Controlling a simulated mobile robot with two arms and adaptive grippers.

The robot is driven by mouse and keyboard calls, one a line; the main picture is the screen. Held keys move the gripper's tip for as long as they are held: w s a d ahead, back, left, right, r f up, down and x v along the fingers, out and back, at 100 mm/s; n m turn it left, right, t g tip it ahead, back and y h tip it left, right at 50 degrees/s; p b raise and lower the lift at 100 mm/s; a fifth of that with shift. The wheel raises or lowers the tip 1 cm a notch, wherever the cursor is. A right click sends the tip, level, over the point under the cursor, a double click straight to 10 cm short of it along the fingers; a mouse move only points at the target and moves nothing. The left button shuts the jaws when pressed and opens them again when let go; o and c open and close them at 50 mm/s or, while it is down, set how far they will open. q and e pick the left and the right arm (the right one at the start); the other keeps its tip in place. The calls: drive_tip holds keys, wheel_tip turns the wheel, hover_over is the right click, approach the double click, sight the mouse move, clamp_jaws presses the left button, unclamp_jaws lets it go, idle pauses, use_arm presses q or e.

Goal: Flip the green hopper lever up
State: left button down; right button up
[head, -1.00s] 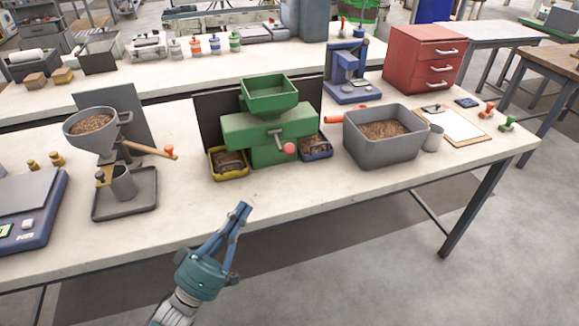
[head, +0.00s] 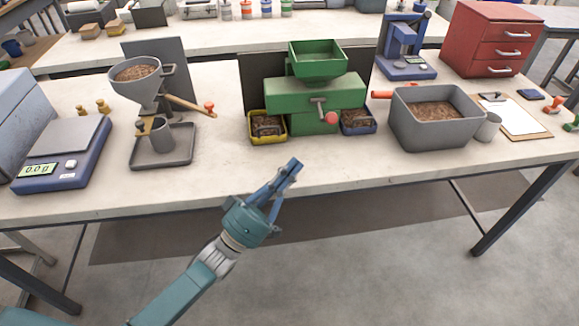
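The green hopper machine (head: 285,95) stands on the bench with a square green funnel (head: 317,60) on top. Its lever (head: 319,106) is on the front face, a short grey arm slanting down to the right and ending in a red ball knob (head: 331,118). My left gripper (head: 295,165) is in front of the bench's front edge, below and slightly left of the knob and clear of it. Its fingers look closed together with nothing between them. My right gripper is not in view.
A yellow bin (head: 268,138) and a blue bin (head: 359,130) of pellets flank the machine's base. A grey pellet tub (head: 436,136) is to the right. A grey funnel stand (head: 163,160) and a scale (head: 64,160) are left. The bench front before the machine is clear.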

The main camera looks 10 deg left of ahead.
use_arm(q)
drive_tip(key=p+x, duration=0.2)
drive_tip(key=x, duration=0.8)
drive_tip(key=shift+d, duration=0.2)
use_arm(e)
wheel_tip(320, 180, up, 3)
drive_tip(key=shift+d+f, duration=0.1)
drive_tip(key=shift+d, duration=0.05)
use_arm(q)
drive_tip(key=shift+w+p, duration=0.2)
drive_tip(key=shift+p, duration=0.1)
